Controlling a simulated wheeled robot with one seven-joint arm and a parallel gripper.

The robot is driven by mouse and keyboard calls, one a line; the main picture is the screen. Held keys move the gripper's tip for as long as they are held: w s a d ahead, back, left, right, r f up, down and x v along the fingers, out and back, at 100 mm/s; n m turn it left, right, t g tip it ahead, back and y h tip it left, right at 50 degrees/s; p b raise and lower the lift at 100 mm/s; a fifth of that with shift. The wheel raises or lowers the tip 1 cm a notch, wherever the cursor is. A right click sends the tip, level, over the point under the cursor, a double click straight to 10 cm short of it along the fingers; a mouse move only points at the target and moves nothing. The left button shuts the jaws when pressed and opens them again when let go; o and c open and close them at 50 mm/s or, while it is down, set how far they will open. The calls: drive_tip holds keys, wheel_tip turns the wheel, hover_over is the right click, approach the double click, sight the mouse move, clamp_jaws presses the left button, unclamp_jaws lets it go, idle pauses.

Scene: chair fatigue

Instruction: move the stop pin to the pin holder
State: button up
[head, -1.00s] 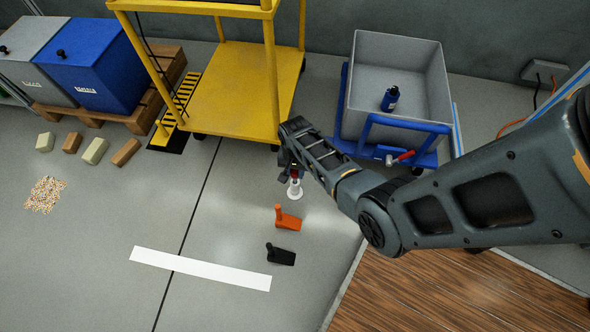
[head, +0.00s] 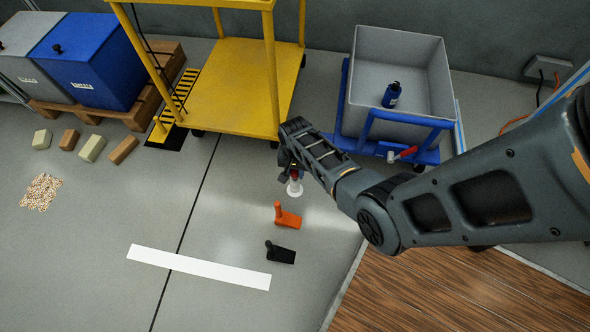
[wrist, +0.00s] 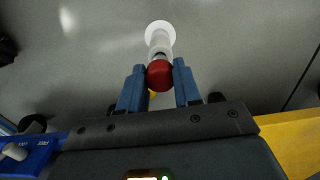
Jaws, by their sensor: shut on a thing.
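The stop pin, seen by its red knob (wrist: 160,75), is between the fingertips of my gripper (wrist: 160,88), which is shut on it. The knob also shows in the head view (head: 294,174), just below my gripper (head: 291,165). The white pin holder (wrist: 160,40), a post with a round flange, is in line beyond the knob in the wrist view. In the head view the holder (head: 295,188) stands on the floor directly under the knob. The pin's shaft is mostly hidden, and I cannot tell how deep it sits in the holder.
An orange wedge (head: 289,218) and a black wedge (head: 282,255) lie on the floor in front. A yellow cart (head: 225,100) stands behind left. A blue trolley (head: 435,155) with a grey bin (head: 375,55) stands behind right. Wooden flooring (head: 430,295) is at front right.

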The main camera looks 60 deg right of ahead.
drive_tip(key=shift+f+b, duration=0.45)
drive_tip(key=shift+f, duration=0.15)
drive_tip(key=o, duration=1.1)
drive_tip(key=shift+c, duration=0.2)
wheel_tip(320, 180, up, 8)
drive_tip(key=p, duration=0.4)
drive_tip(key=shift+f+p, duration=0.1)
drive_tip(key=shift+p, duration=0.25)
